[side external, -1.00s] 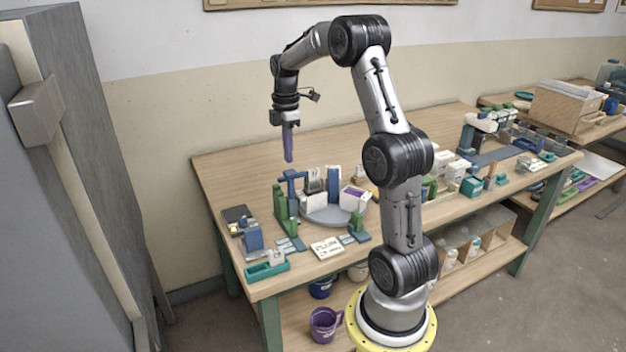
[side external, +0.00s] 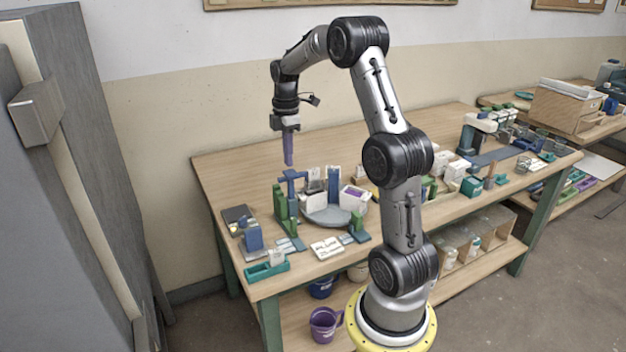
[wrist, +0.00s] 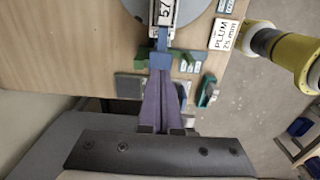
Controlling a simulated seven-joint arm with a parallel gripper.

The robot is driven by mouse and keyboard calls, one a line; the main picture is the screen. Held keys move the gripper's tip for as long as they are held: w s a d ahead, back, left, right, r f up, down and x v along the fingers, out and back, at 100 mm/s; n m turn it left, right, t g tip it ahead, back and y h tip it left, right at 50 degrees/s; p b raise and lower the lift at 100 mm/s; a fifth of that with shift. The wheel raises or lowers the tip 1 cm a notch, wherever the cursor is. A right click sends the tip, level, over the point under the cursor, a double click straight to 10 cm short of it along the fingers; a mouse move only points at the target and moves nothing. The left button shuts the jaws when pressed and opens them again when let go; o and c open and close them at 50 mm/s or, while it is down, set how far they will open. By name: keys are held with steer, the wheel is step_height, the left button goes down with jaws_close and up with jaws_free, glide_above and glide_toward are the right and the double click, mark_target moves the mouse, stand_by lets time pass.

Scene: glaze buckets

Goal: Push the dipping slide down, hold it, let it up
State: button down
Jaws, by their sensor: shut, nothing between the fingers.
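The dipping slide has a blue top bar (side external: 292,176) on a green upright (side external: 281,204) at the front left of the bench. In the wrist view its blue part (wrist: 159,58) shows just beyond my fingertips. My gripper (side external: 289,164) has long purple fingers, shut and empty, pointing down a little above the blue bar. They appear apart from it in the side view. The fingers also show in the wrist view (wrist: 160,74), where they cover part of the stand. The slide looks raised.
A grey turntable (side external: 325,217) with upright tiles and a white block (side external: 353,198) stands right beside the slide. A PLUM card (side external: 327,247), a teal tray (side external: 267,270) and a blue block stand (side external: 253,238) are near the front edge.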

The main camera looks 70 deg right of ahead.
mark_target(289, 173)
steer(key=shift+f, duration=3.95)
steer(key=shift+s+a, duration=0.1)
stand_by(0.5)
steer(key=shift+r, duration=5.4)
